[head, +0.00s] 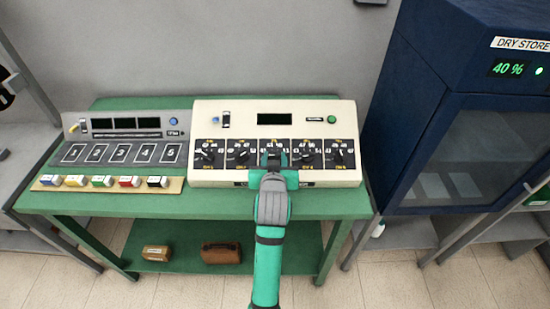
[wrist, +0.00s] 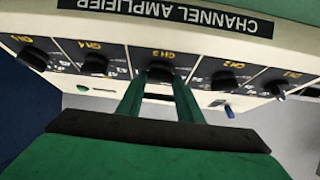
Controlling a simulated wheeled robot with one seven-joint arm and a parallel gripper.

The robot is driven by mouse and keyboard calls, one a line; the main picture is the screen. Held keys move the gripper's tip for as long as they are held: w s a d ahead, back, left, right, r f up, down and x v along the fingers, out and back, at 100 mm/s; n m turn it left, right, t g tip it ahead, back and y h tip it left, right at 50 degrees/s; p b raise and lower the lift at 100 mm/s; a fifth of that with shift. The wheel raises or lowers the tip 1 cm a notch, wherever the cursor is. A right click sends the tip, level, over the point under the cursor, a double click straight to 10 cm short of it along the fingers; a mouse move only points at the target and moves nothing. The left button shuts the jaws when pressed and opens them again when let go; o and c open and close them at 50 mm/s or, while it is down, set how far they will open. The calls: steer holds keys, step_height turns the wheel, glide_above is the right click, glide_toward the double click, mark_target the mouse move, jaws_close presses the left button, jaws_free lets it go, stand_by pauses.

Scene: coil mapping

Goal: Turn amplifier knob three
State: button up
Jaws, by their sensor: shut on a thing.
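The cream channel amplifier (head: 208,179) stands on the right part of the green bench, with a row of black knobs along its front. My gripper (head: 273,163) reaches its middle knob and covers it in the head view. In the wrist view, which is upside down, knob three (wrist: 160,74), labelled CH 3, sits between the fingertips of my gripper (wrist: 160,82). The fingers are shut on it. Its pointer direction is hidden. The CH 2 knob (wrist: 226,80) and CH 4 knob (wrist: 95,65) stand apart from the fingers on either side.
A grey unit (head: 112,123) with numbered pads and several coloured blocks stands on the green bench (head: 232,203) at left. A blue dry store cabinet (head: 420,110) rises close to the bench's right end. Two brown items lie on the lower shelf (head: 282,245).

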steer(key=m+h, duration=0.1)
steer(key=m, duration=0.1)
steer(key=m+h, duration=0.1)
steer(key=m, duration=0.1)
steer(key=m+g+h, duration=0.1)
steer(key=m+h, duration=0.1)
steer(key=shift+a+r, duration=0.1)
steer(key=shift+a, duration=0.2)
steer(key=shift+m, duration=0.4)
steer(key=o, duration=1.1)
steer(key=v, duration=1)
steer(key=shift+s+a+r, duration=0.15)
steer(key=shift+s+r, duration=0.05)
